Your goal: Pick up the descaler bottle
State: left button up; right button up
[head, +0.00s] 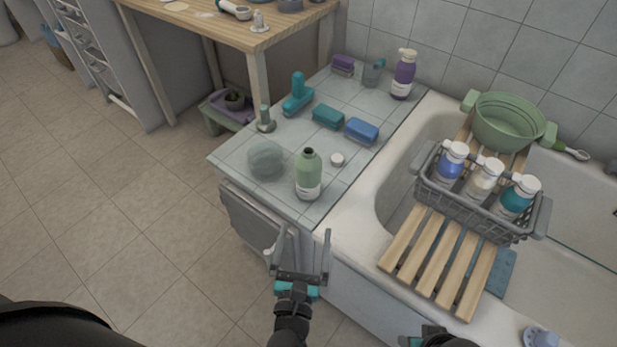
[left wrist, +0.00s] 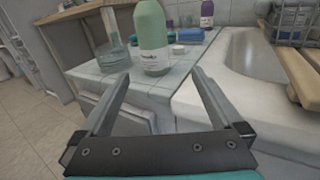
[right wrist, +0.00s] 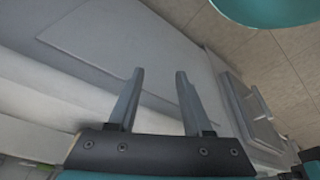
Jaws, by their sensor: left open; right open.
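A light green bottle (head: 308,176) with a dark open mouth and a white label stands upright near the front corner of the tiled counter. I take it for the descaler bottle, but its label is too small to read. It also shows in the left wrist view (left wrist: 152,38), ahead of the fingers, with its top cut off. My left gripper (head: 305,240) is open and empty, in front of the counter's edge and apart from the bottle. My right gripper (right wrist: 160,75) is open and empty beside a pale panel; in the head view only a bit of that arm shows.
A translucent round object (head: 266,159) is left of the bottle, and a white cap (head: 337,159) lies right of it. Sponges (head: 361,130) and a purple pump bottle (head: 403,75) are behind. A wire basket (head: 470,209) of pump bottles sits on slats across the bathtub (head: 350,226).

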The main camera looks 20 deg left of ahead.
aim_at(307, 191)
pick_arm(q)
jog(key=shift+n, duration=0.4)
jog(key=w, duration=0.3)
jog(key=w+a+b, duration=0.1)
jog(key=w, duration=0.1)
jog(key=w+a, duration=0.1)
jog(key=w, duration=0.2)
jog(key=shift+w+b, duration=0.35)
jog(key=shift+w+a+f+b, duration=0.1)
jog(key=shift+w+a+b, duration=0.2)
jog(key=shift+w, duration=0.7)
jog(key=shift+w+a+r+b, duration=0.1)
jog(key=shift+w+a+b, duration=0.15)
jog(key=shift+w, duration=0.7)
jog(key=shift+w+a+f+b, duration=0.1)
jog(key=shift+w+a+b, duration=0.2)
jog(key=shift+w, duration=0.7)
pick_arm(e)
notch_tip(307, 191, up, 7)
jog(key=w+t, duration=0.1)
pick_arm(q)
grip_shut()
